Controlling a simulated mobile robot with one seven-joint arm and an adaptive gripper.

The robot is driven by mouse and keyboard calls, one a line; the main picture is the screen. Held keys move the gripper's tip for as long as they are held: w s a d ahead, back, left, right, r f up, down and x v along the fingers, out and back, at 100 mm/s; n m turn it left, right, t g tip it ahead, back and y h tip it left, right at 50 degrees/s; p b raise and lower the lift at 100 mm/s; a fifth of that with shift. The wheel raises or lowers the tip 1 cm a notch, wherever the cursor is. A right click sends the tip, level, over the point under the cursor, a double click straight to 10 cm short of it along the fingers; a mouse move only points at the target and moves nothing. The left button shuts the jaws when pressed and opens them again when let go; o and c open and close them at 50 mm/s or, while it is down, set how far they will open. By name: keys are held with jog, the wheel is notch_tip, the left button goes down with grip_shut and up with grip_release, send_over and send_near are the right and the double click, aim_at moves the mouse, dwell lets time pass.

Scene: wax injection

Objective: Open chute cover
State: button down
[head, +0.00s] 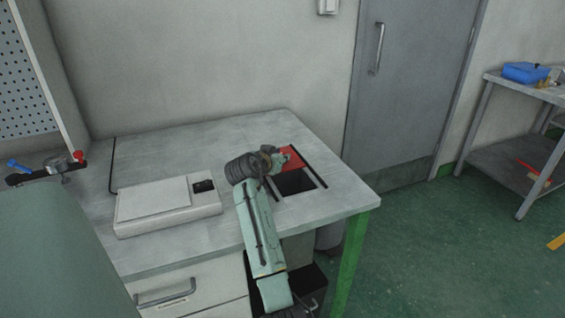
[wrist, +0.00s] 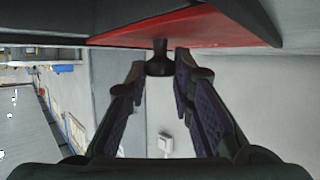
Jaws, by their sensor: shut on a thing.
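The chute cover (head: 292,158) is a red plate in the top of the grey table, between two dark rails. It lies at the far end of the rails. The dark chute opening (head: 295,183) shows on the near side of it. In the wrist view the red cover (wrist: 190,32) spans the top, with a small black knob (wrist: 160,58) on it. My gripper (wrist: 160,74) is shut on the knob, one finger on each side. In the head view my gripper (head: 277,158) is at the cover and hides part of it.
A flat white device (head: 165,208) with a dark display sits on the table (head: 225,145) left of my arm. A grey bin (head: 329,238) stands below the table's right side. A grey door (head: 405,90) and a side table (head: 510,155) are to the right.

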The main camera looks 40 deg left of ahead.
jog(key=c, duration=1.4)
grip_release()
jog(key=shift+r, duration=0.15)
notch_tip(320, 180, up, 10)
jog(key=shift+f, duration=0.15)
